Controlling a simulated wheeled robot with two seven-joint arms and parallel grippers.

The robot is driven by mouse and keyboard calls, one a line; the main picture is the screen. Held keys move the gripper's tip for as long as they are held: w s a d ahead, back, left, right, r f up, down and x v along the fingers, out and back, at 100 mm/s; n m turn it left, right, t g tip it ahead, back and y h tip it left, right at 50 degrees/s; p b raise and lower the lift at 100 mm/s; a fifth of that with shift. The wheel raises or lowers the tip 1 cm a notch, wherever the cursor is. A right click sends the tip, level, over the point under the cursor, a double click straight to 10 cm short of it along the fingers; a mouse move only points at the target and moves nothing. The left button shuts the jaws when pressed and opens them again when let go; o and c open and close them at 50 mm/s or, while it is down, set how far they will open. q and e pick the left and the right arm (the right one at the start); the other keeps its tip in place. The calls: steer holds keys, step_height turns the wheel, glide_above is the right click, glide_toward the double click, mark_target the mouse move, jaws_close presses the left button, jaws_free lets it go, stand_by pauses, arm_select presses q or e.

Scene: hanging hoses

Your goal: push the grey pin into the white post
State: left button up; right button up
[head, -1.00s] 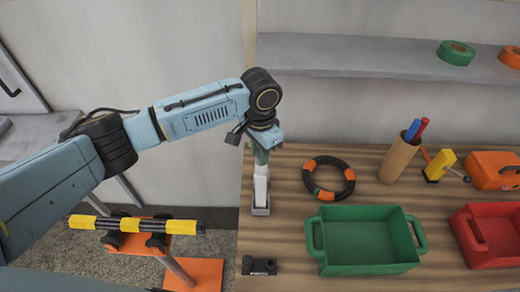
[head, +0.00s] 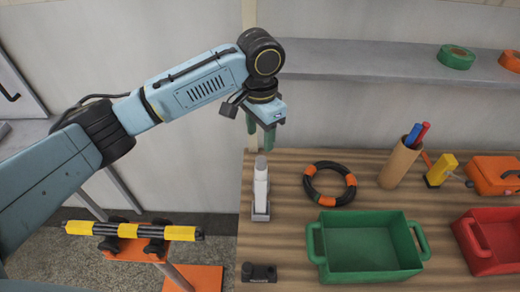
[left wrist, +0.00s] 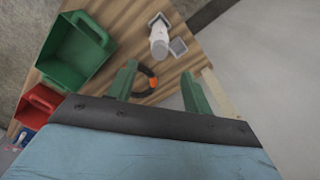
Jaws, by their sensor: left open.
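The white post (head: 260,190) stands upright in a grey base near the left edge of the wooden table. A short pale grey piece (head: 261,164), which looks like the grey pin, is upright at its top; how deep it sits I cannot tell. My left gripper (head: 260,136) is open and empty above the post, with a gap between its green fingers and the pin. In the left wrist view, the open fingers (left wrist: 159,83) show below the post (left wrist: 158,30) and its round top (left wrist: 159,49). My right gripper is not in view.
A black and orange ring (head: 330,184) lies right of the post. A green bin (head: 365,277) and a red bin (head: 487,270) stand in front and to the right. A small black block (head: 259,272) lies near the front. A grey shelf (head: 350,58) runs behind.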

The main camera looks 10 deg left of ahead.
arm_select(q)
step_height(320, 180, up, 5)
steer(key=shift+f, duration=0.1)
stand_by(0.5)
